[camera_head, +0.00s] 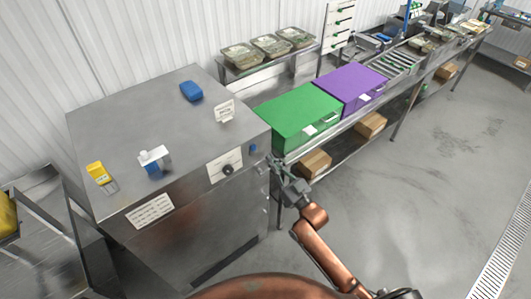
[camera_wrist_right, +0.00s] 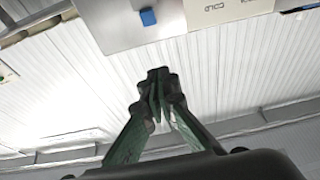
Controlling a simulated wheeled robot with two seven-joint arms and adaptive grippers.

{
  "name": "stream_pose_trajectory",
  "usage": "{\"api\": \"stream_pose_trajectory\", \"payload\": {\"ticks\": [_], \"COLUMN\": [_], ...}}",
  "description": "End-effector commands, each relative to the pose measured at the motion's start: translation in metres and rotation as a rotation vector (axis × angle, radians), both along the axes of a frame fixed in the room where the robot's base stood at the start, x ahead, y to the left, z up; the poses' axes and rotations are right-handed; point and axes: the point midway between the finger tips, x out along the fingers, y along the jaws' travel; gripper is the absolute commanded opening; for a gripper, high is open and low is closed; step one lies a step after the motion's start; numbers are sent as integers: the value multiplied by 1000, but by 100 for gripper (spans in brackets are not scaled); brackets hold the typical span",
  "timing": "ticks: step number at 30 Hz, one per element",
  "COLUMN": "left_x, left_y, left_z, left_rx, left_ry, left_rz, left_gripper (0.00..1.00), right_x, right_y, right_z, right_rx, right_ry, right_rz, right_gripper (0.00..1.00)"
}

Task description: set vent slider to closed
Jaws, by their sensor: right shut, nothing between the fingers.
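The grey steel cabinet (camera_head: 215,215) stands left of centre. A small blue knob (camera_head: 253,148), which looks like the vent slider, sits at the right end of its front face. The knob also shows as a blue block on a metal face at the top of the right wrist view (camera_wrist_right: 148,17). My right gripper (camera_head: 271,161) is just right of the knob, at the cabinet's corner. Its fingers (camera_wrist_right: 158,76) are shut and empty, and they look apart from the knob. The slider's setting cannot be read. My left gripper is not in view.
A black dial (camera_head: 227,170) on a white plate is left of the knob. A blue item (camera_head: 191,91), a carton (camera_head: 155,161) and a yellow item (camera_head: 98,172) are on the cabinet top. A green box (camera_head: 300,112) and a purple box (camera_head: 350,85) stand behind my gripper.

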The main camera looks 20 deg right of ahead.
Motion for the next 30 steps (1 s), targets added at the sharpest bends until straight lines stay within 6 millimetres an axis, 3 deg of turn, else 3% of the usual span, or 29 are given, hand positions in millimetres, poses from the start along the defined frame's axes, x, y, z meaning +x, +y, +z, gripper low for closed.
{"api": "stream_pose_trajectory", "payload": {"ticks": [14,21,30], "left_x": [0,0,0], "left_y": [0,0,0], "left_z": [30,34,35], "left_rx": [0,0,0], "left_ry": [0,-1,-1], "left_rz": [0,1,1], "left_gripper": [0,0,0], "right_x": [82,83,82], "right_y": [30,30,29], "right_z": [33,-2,-12], "right_rx": [0,-2,-1], "right_ry": [1,6,3], "right_rz": [0,1,-1], "right_gripper": [0,0,0]}}
